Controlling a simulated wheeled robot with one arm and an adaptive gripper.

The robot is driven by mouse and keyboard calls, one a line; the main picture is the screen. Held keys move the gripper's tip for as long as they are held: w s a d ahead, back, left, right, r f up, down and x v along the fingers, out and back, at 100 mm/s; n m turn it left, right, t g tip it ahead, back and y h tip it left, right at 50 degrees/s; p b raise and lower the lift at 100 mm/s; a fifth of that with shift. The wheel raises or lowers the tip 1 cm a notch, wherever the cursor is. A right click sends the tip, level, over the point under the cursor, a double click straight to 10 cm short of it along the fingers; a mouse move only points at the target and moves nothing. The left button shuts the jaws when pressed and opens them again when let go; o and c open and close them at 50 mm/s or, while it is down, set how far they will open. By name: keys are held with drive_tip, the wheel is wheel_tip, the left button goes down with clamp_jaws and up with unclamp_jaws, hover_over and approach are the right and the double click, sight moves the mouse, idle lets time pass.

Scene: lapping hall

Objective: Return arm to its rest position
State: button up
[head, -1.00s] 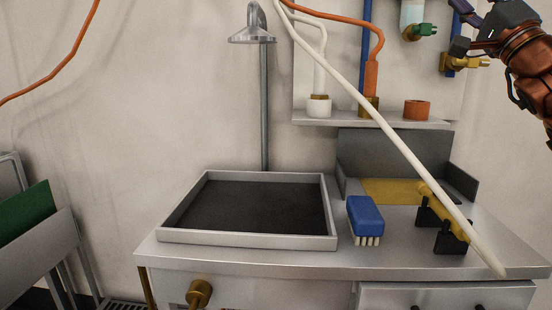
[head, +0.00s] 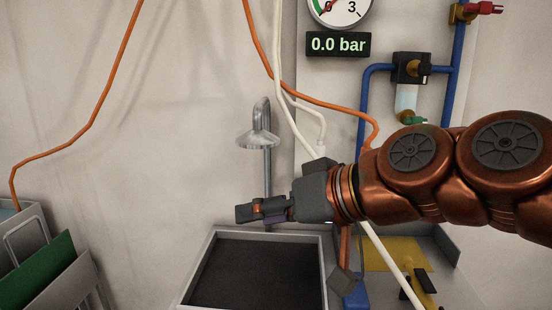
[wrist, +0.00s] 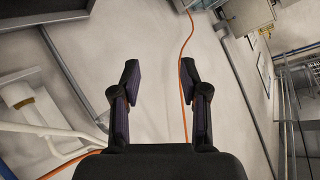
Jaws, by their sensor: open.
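My gripper (head: 255,210) is at the middle of the head view, pointing left, in front of the wall and just above the far edge of the tray in the picture. My copper-coloured arm reaches in from the right. In the wrist view my gripper (wrist: 160,85) has its two dark fingers apart with nothing between them. Beyond the fingers are the pale wall and an orange hose (wrist: 184,70).
A dark-floored tray (head: 322,270) sits on the bench below my gripper. A shower head (head: 258,138) hangs behind it. A pressure gauge (head: 340,8) and a 0.0 bar display (head: 338,44) are above.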

drive_tip(key=s+d+f+m+g+h+p, duration=0.2)
drive_tip(key=s+d+f+g+h+p, duration=0.3)
drive_tip(key=d+f+p, duration=0.4)
drive_tip(key=s+d+f+m+g+h+p, duration=0.1)
drive_tip(key=s+d+f+m+h+p, duration=0.1)
drive_tip(key=s+d, duration=0.3)
drive_tip(key=s+d+f+m+g+h+p, duration=0.1)
drive_tip(key=s+d+f+g+h+p, duration=0.1)
drive_tip(key=s+d, duration=0.4)
drive_tip(key=shift+s+f+m+h, duration=0.4)
drive_tip(key=shift+s+f+h, duration=0.4)
drive_tip(key=shift+s, duration=0.25)
drive_tip(key=shift+a, duration=0.2)
